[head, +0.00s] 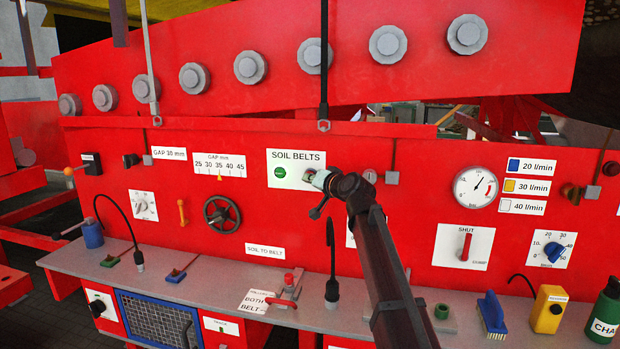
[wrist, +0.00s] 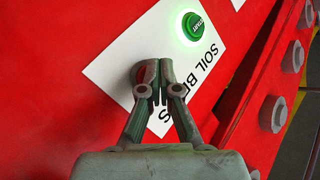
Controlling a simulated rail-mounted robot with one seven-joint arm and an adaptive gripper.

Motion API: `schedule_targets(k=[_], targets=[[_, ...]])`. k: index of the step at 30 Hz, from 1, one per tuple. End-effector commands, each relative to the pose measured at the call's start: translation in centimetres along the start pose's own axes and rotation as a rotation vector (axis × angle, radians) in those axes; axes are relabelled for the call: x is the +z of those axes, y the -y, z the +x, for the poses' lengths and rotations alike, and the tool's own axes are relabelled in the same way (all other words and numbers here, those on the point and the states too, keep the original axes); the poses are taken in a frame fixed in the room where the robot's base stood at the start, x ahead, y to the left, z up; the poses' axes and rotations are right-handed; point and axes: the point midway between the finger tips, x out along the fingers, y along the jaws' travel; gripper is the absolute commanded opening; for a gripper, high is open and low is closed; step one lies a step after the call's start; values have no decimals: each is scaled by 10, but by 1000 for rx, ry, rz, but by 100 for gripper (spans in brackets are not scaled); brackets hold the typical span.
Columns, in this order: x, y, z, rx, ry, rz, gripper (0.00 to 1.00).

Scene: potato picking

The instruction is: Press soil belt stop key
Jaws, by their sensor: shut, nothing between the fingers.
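The white SOIL BELTS panel (head: 296,157) is on the red machine front, and it also shows tilted in the wrist view (wrist: 120,62). Its round green start button (head: 279,172) is at the panel's left in the head view; in the wrist view the button (wrist: 196,26) glows and reads START. My gripper (head: 312,177) is at the panel's right part, beside the green button. I cannot tell whether the fingertips touch.
A gap scale (head: 219,165) and a black handwheel (head: 222,212) are left of the panel. A pressure gauge (head: 475,188) is to the right. A grey shelf (head: 210,268) below carries tools, a yellow box (head: 549,309) and a green bottle (head: 606,310).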

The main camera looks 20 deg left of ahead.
Motion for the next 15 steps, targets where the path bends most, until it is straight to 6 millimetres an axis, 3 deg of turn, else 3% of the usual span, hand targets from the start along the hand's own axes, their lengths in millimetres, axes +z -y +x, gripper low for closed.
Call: schedule_targets(k=[15], targets=[[-3,-2,3,0,-1,0,0]])
